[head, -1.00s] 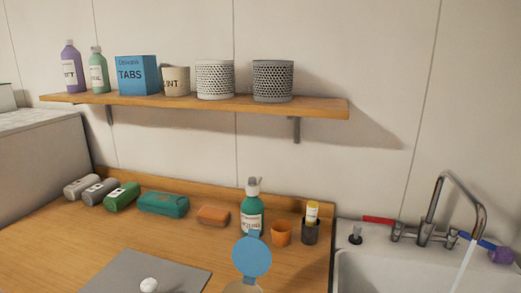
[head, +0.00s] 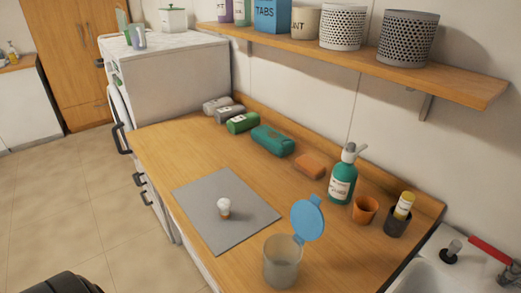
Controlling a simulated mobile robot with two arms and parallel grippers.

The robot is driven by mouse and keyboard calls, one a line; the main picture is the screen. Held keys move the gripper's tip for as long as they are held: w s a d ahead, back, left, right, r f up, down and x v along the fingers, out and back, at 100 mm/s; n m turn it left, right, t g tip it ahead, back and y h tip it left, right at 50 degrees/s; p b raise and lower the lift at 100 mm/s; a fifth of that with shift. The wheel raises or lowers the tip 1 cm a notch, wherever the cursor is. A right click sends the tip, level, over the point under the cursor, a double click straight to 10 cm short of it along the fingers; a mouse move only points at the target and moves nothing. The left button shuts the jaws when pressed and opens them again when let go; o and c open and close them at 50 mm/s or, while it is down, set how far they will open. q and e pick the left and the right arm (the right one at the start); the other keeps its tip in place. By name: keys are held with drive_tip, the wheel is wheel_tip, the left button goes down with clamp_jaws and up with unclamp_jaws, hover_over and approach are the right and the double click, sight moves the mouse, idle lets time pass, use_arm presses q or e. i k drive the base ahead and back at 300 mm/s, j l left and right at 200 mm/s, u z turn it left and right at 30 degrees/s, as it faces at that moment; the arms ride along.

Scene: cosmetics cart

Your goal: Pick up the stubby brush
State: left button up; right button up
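A small stubby brush (head: 224,208), with a white rounded head above a brown lower part, stands upright on the grey mat (head: 198,188). The mat lies flat on the wooden counter, near its front edge. Nothing touches the brush. Neither my left nor my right gripper shows in the head view.
A clear jar (head: 283,262) with a raised blue lid (head: 308,219) stands right of the mat. Behind are a teal case (head: 272,140), an orange block (head: 310,166), a green pump bottle (head: 342,180) and an orange cup (head: 364,209). The counter left of the mat is bare.

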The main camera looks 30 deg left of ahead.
sight(224, 204)
drive_tip(key=k+j+u, duration=0.15)
drive_tip(key=j+u, duration=0.25)
drive_tip(key=k+j+u, duration=0.15)
drive_tip(key=j+u, duration=0.6)
drive_tip(key=k+j, duration=0.05)
